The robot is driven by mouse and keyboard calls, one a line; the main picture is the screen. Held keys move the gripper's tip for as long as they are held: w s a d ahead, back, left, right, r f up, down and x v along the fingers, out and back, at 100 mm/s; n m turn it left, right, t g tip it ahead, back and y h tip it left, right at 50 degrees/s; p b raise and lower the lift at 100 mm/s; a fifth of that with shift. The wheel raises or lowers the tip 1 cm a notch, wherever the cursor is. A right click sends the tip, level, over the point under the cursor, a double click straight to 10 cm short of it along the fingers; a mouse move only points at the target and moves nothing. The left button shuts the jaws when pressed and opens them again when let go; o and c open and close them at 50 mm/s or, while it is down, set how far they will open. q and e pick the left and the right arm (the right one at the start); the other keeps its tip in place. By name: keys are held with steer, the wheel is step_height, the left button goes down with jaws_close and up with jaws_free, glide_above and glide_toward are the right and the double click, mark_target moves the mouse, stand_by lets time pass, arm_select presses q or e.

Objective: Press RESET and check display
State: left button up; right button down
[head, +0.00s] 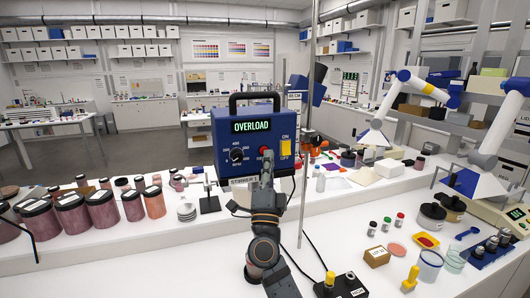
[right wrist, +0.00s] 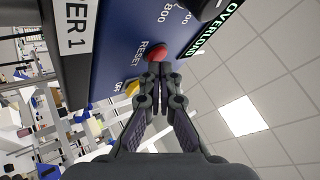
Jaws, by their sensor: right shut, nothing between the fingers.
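My left gripper is not in view.
A black knob (head: 237,155) and a yellow switch (head: 285,148) flank the button. Lidded pigment jars (head: 103,208) stand to the left. A small stand (head: 208,200) is near the box. A thin metal pole (head: 306,130) rises just right of it. Cables lie on the bench.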

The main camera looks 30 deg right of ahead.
steer(key=shift+s+a+p, duration=0.15)
steer(key=shift+s+p, duration=0.15)
steer(key=shift+s, duration=0.3)
steer(key=s, duration=0.3)
steer(key=s+a+p, duration=0.1)
steer(key=s, duration=0.1)
steer(key=shift+s+a, duration=0.2)
steer(key=shift+s, duration=0.2)
stand_by(0.7)
